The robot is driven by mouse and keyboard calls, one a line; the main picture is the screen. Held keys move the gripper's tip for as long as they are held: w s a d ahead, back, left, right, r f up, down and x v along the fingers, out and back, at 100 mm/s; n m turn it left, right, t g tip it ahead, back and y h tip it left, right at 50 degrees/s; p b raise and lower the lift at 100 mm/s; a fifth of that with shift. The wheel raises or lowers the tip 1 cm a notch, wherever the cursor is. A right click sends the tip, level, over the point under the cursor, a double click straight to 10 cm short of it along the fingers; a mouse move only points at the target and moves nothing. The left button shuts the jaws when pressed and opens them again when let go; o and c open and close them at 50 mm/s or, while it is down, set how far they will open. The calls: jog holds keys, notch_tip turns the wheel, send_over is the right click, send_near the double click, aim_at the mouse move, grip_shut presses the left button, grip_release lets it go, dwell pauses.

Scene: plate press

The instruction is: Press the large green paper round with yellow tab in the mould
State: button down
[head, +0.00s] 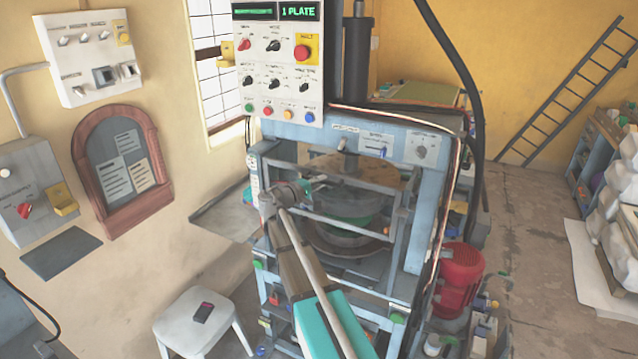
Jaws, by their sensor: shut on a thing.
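The press (425,190) is a blue-grey frame with a round upper plate (350,172) and a dark round mould (345,243) below it. A green patch (350,222), likely the green paper round, shows in the mould; bars and plate partly hide it, and I see no yellow tab. My arm reaches up from the bottom to the press's left front. My gripper (304,187) is small here and shut, seemingly on the bar of the front guard (345,230); the exact contact is unclear. The upper plate stands apart from the mould.
A control panel (278,60) above the press reads "1 PLATE" and has a red button. A white stool (203,322) with a dark phone-like thing stands lower left. A red motor (458,280) sits right of the press.

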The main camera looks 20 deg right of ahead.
jog(key=c, duration=0.7)
grip_release()
jog(key=shift+d, duration=0.1)
jog(key=shift+v, duration=6)
jog(key=s+a+f+m+g+y+b, duration=0.1)
jog(key=s+a+f+g+y, duration=0.1)
jog(key=s+f+y, duration=0.55)
jog(key=s+a+f+m+g+y, duration=0.2)
jog(key=s+a+f+y, duration=0.15)
jog(key=s+f, duration=0.6)
jog(key=shift+s+a+f+g+y+b, duration=0.15)
jog(key=shift+s+a+f+y, duration=0.45)
jog(key=shift+s+a+y, duration=0.45)
jog(key=shift+s+a+f+g+y+b, duration=0.1)
jog(key=shift+s+a+f+y, duration=0.45)
jog(key=shift+s+a+y, duration=0.5)
jog(key=shift+s+a+f+g+y+b, duration=0.15)
jog(key=shift+s+a+f+y, duration=0.55)
jog(key=shift+a+y, duration=0.5)
